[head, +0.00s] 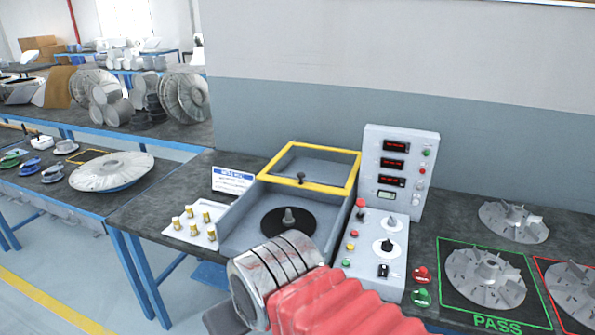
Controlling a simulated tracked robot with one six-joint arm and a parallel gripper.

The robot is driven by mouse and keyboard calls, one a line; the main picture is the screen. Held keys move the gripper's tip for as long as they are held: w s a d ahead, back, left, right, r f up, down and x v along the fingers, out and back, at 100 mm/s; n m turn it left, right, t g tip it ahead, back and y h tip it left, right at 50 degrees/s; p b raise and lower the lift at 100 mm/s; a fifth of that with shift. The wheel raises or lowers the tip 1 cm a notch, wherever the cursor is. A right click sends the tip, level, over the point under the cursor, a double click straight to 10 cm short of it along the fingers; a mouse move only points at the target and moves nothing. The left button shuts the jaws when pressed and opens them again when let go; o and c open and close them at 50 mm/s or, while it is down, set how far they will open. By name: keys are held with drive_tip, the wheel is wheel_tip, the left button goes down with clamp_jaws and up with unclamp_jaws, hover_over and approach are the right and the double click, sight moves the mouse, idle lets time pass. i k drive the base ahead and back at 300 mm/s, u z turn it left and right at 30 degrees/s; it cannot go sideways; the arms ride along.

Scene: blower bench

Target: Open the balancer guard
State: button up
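The balancer (240,238) is a grey box on the dark bench. Its guard (322,149) is a yellow-framed clear panel with a dark knob (301,178) on its front edge. The guard lies over the back part of the box. The front part is uncovered, showing a black disc (268,222) with a grey spindle. My arm, with a red ribbed sleeve and metal wrist, reaches in from the bottom and covers the box's front right corner. My gripper's fingers do not show.
A control box (378,245) with buttons and an upright display panel (400,165) stand right of the balancer. A tray of brass pieces (192,232) and a sign (232,181) are on the left. Impellers (484,277) lie at the right. Space above the guard looks clear.

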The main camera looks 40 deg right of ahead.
sight(262, 176)
drive_tip(key=k, duration=0.6)
drive_tip(key=z, duration=0.35)
drive_tip(key=i, duration=1.5)
drive_tip(key=u, duration=0.65)
